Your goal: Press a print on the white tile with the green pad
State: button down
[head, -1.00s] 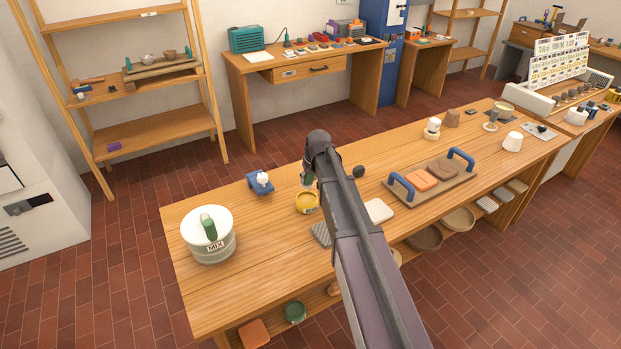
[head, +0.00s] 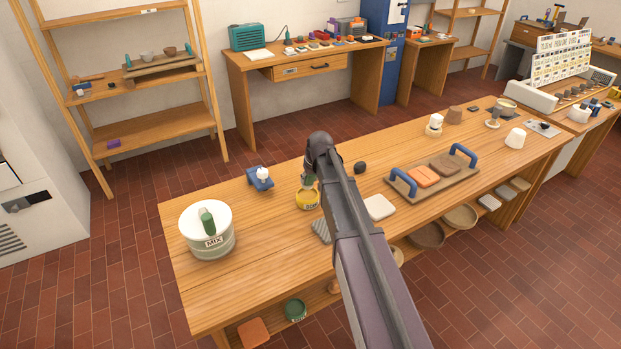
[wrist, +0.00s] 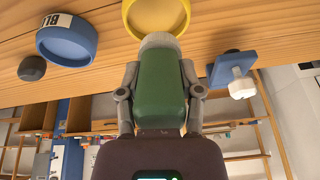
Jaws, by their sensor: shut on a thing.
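My gripper (wrist: 160,95) is shut on the green pad (wrist: 160,85), a dark green block with a pale grey end. In the head view the green pad (head: 309,182) shows just left of my arm, at the back edge of the yellow dish (head: 307,199). In the wrist view the pad's pale end overlaps the yellow dish (wrist: 155,8); I cannot tell whether they touch. The white tile (head: 379,207) lies flat on the bench right of my arm, with no print visible. My arm hides part of the bench between.
A blue dish (wrist: 67,42) stands beside the yellow one. A blue holder with a white knob (head: 260,178) and a dark round lump (head: 360,168) stand nearby. A MIX bucket (head: 207,232) is at left; a blue-handled board (head: 458,185) is at right.

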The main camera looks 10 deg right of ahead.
aim_at(310, 186)
jog(key=shift+f+b, duration=1.4)
jog(key=shift+f, duration=0.3)
jog(key=shift+s+f+b, duration=0.1)
jog(key=shift+f+b, duration=0.55)
dwell(1.8)
jog(key=shift+r, duration=0.1)
jog(key=shift+r+p, duration=3.45)
jog(key=shift+p, duration=0.1)
jog(key=shift+s+f, duration=0.1)
